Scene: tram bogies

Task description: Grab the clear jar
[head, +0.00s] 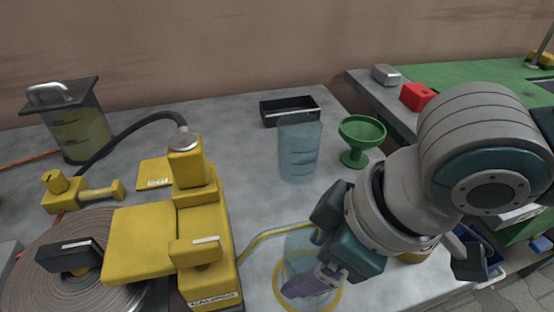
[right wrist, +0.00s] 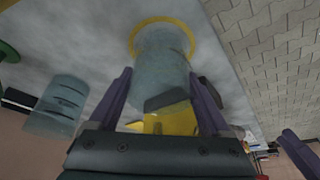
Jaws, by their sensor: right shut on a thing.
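The clear jar (head: 298,248) is a see-through, bluish cylinder at the front of the grey table in the head view. A yellow ring shows around its base. My right gripper (head: 312,281) is shut on it, with one purple finger seen against its side. In the right wrist view the jar (right wrist: 163,60) sits between the two fingers (right wrist: 160,88) of my right gripper. The yellow ring shows at its far end. The arm hides part of the jar in the head view. I do not make out my left gripper.
A see-through cylinder with dark marks (head: 299,150) stands behind the jar, with a green funnel-like cup (head: 361,133) beside it. A black tray (head: 290,108) lies behind. A yellow machine (head: 150,245) with a bent yellow tube stands left, close to the jar.

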